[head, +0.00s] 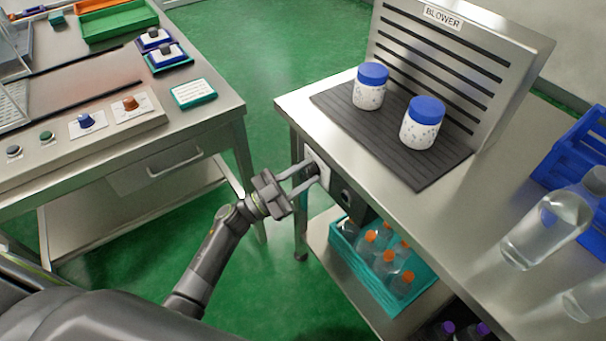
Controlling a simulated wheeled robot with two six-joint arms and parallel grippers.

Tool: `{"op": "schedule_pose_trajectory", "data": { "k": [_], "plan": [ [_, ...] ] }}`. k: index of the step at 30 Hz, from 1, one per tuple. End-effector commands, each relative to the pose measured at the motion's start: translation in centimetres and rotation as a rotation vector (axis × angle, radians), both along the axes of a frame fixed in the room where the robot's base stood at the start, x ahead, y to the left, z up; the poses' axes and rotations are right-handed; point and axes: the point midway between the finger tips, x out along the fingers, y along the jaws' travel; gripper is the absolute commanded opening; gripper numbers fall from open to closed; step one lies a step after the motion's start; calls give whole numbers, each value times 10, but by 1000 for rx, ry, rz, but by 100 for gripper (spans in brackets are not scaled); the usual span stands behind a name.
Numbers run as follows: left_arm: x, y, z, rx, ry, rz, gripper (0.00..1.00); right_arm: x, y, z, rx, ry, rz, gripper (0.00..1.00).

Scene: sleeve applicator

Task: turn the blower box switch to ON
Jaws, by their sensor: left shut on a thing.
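The blower box (470,60) is a slotted metal panel labelled BLOWER, standing at the back of the right-hand table. A pale switch plate (322,163) sits on the front side of that table, below the tabletop edge. My left gripper (308,178) reaches up to this plate from the lower left. Its two fingers are shut on a small part at the plate, which looks like the switch knob. The knob is mostly hidden by the fingers, so its ON or OFF position cannot be read. My right gripper is not in view.
Two blue-lidded jars (369,88) stand on a dark ribbed mat (420,175). A teal crate of orange-capped bottles (425,290) is on the shelf below. A control bench (190,130) stands at left, with green floor between.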

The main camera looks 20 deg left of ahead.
Motion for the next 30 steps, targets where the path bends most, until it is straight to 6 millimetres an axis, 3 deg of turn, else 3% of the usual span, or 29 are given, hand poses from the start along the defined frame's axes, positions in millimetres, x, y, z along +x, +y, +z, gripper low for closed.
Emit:
{"op": "schedule_pose_trajectory", "data": {
  "k": [19, 30],
  "plan": [
    [2, 3, 4, 486, -378, 0, 6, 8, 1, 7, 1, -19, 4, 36],
    [3, 4, 5, 727, -566, 0, 6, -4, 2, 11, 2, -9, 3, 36]
  ]
}}
